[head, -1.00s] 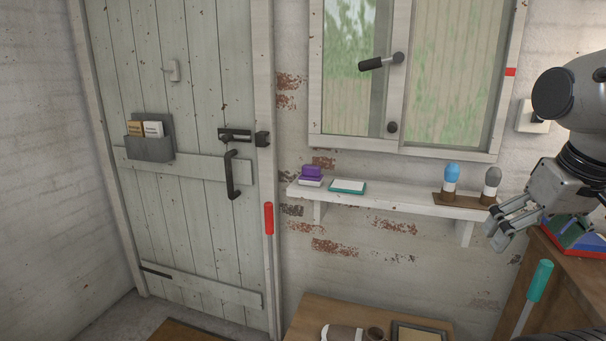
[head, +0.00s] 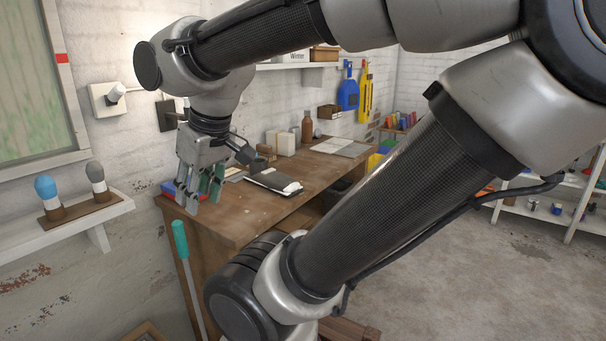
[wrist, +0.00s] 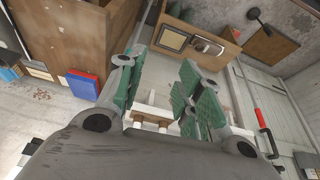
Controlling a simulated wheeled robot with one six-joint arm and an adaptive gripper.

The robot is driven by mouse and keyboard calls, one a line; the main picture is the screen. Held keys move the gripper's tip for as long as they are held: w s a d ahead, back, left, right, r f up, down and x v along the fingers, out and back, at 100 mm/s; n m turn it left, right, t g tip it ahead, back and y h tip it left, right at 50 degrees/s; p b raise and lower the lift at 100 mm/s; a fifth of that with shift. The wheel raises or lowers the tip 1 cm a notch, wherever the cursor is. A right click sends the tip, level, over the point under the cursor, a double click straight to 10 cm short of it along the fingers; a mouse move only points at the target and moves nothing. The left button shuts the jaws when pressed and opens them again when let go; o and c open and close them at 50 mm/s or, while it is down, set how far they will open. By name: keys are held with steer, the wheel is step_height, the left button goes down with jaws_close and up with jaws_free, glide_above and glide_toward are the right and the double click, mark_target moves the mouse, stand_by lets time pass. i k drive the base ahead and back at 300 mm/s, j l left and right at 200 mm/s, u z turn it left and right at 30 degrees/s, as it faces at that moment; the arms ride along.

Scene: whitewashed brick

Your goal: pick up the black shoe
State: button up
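I cannot make out a black shoe for certain in any view. A flat dark item with a white edge (head: 273,183) lies on the workbench in the head view; it looks more like a book or pad than a shoe. In the wrist view, a small pale and dark item (wrist: 207,46) lies on a low wooden table, too small to identify. My gripper (head: 205,192) hangs in front of the workbench's left end, fingers pointing down. In the wrist view its green-padded fingers (wrist: 163,92) are apart with nothing held between them.
The wooden workbench (head: 240,222) holds bottles and boxes at its back. A blue and red item (head: 169,188) sits behind my fingers. A teal-handled stick (head: 181,240) stands at the bench's near corner. A wall shelf (head: 70,232) is at left. Open floor (head: 450,270) lies right.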

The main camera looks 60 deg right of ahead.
mark_target(282, 184)
steer(key=z, duration=1.4)
steer(key=i+j+u, duration=0.15)
steer(key=i+j, duration=0.2)
steer(key=i, duration=0.15)
